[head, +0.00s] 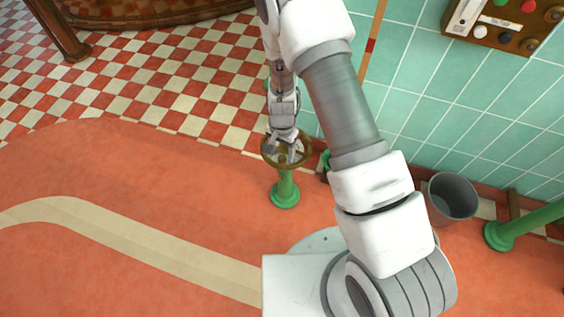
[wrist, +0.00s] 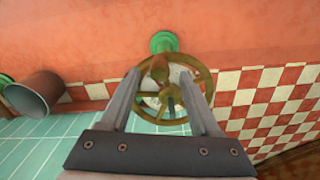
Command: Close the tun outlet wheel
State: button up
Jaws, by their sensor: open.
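The tun outlet wheel (head: 266,159) is a brass-coloured spoked handwheel on top of a short green pedestal (head: 285,190) standing on the red floor. It also shows in the wrist view (wrist: 206,78), with the green post (wrist: 164,42) behind it. My gripper (head: 287,147) is at the wheel from above, in front of its far part in the head view. In the wrist view my gripper (wrist: 165,78) is open, with one finger on each side of the wheel's hub and over its spokes. I cannot tell whether the fingers touch the wheel.
A grey bucket (head: 452,197) stands by the green tiled wall (head: 440,110) on the right. A control panel (head: 505,22) hangs on the wall. The red floor (head: 130,180) to the left is clear.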

aim_at(282, 157)
jog(key=shift+f+b, duration=0.5)
jog(key=shift+f, duration=1.75)
grip_shut()
